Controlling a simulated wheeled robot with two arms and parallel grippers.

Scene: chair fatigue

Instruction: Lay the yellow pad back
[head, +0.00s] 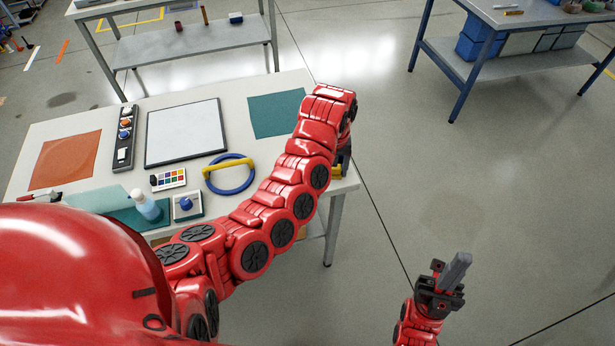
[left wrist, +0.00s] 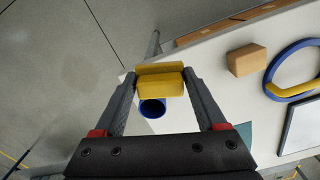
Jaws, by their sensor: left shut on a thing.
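The yellow pad (left wrist: 160,84) sits between the fingertips of my left gripper (left wrist: 158,79) in the left wrist view, and the gripper is shut on it. A small yellow part of the pad (head: 336,171) shows in the head view at the table's right end, beside my left gripper (head: 343,160). My left arm hides most of that spot. A blue round, hollow-looking thing (left wrist: 152,109) shows just below the pad in the left wrist view; I cannot tell whether they touch. My right gripper (head: 456,271) is empty over the floor, its fingers together.
The pale table (head: 85,120) holds a blue ring with a yellow grip (head: 230,188), a framed white board (head: 185,130), a teal sheet (head: 275,113), an orange mat (head: 66,160) and a bottle (head: 146,205). A tan block (left wrist: 247,60) lies near the pad.

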